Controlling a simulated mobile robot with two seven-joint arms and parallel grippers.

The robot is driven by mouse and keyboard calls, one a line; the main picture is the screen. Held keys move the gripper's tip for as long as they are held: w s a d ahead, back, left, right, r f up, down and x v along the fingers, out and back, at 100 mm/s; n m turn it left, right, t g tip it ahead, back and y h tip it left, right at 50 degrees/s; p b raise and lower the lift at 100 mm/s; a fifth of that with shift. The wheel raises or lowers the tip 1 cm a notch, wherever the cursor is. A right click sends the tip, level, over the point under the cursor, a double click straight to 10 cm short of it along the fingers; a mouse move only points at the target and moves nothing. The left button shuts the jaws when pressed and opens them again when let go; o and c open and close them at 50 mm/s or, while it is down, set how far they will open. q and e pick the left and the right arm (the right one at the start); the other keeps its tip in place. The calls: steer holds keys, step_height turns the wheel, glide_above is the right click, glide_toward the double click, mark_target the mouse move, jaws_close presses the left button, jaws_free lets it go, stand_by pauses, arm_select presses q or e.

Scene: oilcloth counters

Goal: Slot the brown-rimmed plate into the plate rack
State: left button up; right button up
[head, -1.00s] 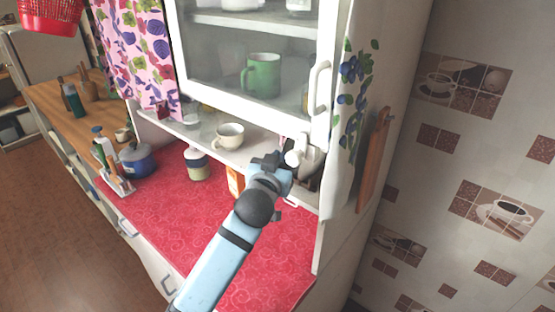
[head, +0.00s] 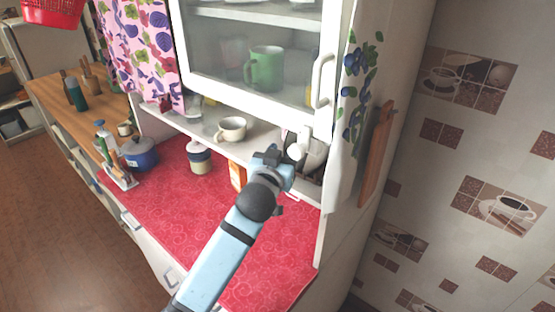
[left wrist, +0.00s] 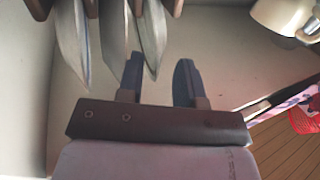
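The plate rack (head: 312,178) is dark wood and stands on the cabinet shelf at the right, partly hidden by my left arm. A pale plate (head: 315,153) stands in it, showing behind my wrist. In the left wrist view, several plates (left wrist: 118,35) stand edge-on between the rack's brown bars (left wrist: 90,8). I cannot tell for certain which one has the brown rim. My left gripper (left wrist: 159,75) is open, its two dark fingers apart. The end of the rightmost plate overlaps the gap by the left fingertip; I see no grip on it. My right gripper is out of view.
A cream cup (head: 232,129) stands on the shelf left of my gripper. The glass cabinet door (head: 255,62) hangs above. A jar (head: 199,158), an orange box (head: 237,174) and a blue pot (head: 140,154) stand on the red counter (head: 185,215), whose front is clear.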

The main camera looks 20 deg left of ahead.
arm_select(q)
steer(key=s+b, duration=0.3)
steer(key=s, duration=1.1)
steer(key=s+a+f+g, duration=0.2)
steer(key=s+f+g, duration=0.15)
steer(key=f, duration=0.35)
steer(key=s+a+f+g, duration=0.2)
steer(key=s+f+g, duration=0.15)
steer(key=f, duration=0.35)
steer(key=s+a+f+m+g+h, duration=0.1)
steer(key=s+f+g, duration=0.35)
steer(key=s, duration=0.35)
steer(key=s+a+f+m+g, duration=0.1)
steer(key=s+a+f+g, duration=0.15)
steer(key=s+f, duration=0.4)
steer(key=w+d+f+m+t+h+p, duration=0.1)
steer(key=w+d+f+t+h+p, duration=0.1)
steer(key=w+d+f+t, duration=0.2)
steer(key=shift+w+d+f+t+h, duration=0.2)
steer(key=shift+d+f+t+h, duration=0.2)
steer(key=shift+d+f+t, duration=1.9)
steer(key=shift+a+f+g, duration=0.6)
steer(key=shift+f+g, duration=0.05)
steer(key=shift+g, duration=0.15)
